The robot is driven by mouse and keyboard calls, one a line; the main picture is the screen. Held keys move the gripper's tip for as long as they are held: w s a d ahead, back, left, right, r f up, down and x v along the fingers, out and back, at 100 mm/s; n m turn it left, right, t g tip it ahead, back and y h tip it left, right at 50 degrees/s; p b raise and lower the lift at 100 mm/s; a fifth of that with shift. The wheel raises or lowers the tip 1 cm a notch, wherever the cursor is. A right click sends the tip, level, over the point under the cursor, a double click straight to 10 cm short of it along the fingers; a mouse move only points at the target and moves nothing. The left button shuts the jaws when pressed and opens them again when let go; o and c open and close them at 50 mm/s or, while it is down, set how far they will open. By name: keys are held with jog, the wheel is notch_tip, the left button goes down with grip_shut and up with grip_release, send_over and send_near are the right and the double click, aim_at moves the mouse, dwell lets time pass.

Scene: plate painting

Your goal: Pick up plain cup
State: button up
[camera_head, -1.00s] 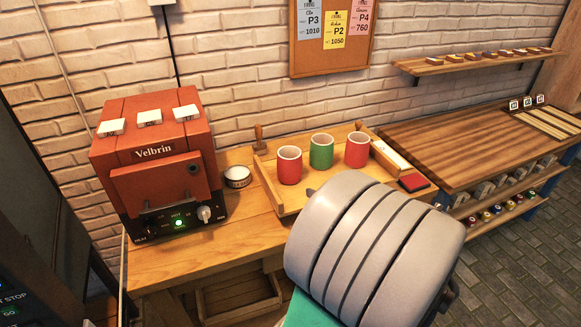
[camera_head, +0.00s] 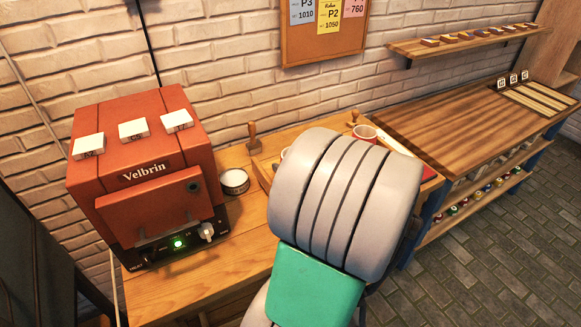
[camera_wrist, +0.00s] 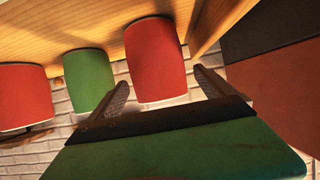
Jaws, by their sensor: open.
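Three plain-coloured cups stand in a row in the wrist view: a red cup (camera_wrist: 157,62) near the middle, a green cup (camera_wrist: 88,78) left of it and another red cup (camera_wrist: 24,95) at the left edge. My gripper (camera_wrist: 161,80) is open and empty, its fingers on either side of the middle red cup's lower edge in the picture; I cannot tell whether they touch it. In the head view my arm hides the green cup and my gripper.
A red Velbrin oven (camera_head: 146,176) with a green light stands left on the wooden bench (camera_head: 190,285). A small round tin (camera_head: 234,181) and a wooden-handled stamp (camera_head: 254,139) are near it. A slatted wooden table (camera_head: 455,125) is at right.

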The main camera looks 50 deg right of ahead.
jog(key=p+x, duration=0.1)
jog(key=x, duration=0.4)
jog(key=shift+s, duration=0.1)
jog(key=c, duration=1.6)
jog(key=shift+c, duration=0.7)
jog(key=shift+r, duration=0.15)
